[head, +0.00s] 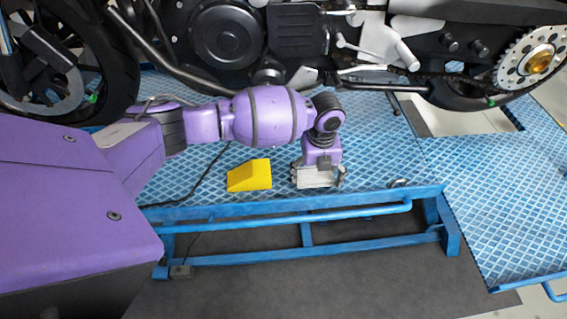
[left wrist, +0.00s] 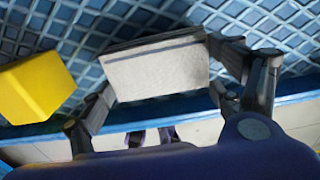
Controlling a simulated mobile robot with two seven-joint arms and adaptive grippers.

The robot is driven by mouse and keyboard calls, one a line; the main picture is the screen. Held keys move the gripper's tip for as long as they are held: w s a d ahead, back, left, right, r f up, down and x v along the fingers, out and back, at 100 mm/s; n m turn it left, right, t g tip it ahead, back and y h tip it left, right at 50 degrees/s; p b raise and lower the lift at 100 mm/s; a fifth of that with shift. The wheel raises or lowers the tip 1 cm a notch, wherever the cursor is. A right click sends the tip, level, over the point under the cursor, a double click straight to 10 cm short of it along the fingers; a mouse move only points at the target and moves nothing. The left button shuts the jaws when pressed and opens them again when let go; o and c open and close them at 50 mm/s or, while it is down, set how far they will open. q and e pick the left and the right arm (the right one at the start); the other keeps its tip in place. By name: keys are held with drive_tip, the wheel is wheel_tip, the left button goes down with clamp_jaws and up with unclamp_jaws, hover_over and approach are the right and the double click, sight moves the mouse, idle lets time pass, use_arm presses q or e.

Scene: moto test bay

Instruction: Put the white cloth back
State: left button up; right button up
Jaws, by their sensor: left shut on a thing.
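The white cloth (head: 314,179) is a folded, light grey-white block at the front edge of the blue lift platform (head: 385,165). My left gripper (head: 319,175) points down and is shut on it. In the left wrist view the cloth (left wrist: 157,70) sits between the two fingers of the left gripper (left wrist: 160,78), with a finger at each end. I cannot tell whether the cloth touches the platform. My right gripper is not in view.
A yellow wedge block (head: 250,176) stands on the platform just left of the cloth. A motorcycle (head: 270,40) stands behind my arm. A blue rail (head: 300,218) runs along the platform's front. Free patterned surface lies right of the gripper.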

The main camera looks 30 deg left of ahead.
sight(316, 177)
use_arm(q)
drive_tip(key=shift+w+f, duration=0.1)
drive_tip(key=shift+f, duration=0.25)
drive_tip(key=shift+f, duration=0.15)
drive_tip(key=o, duration=1)
wheel_tip(316, 177, up, 12)
drive_tip(key=shift+p, duration=0.35)
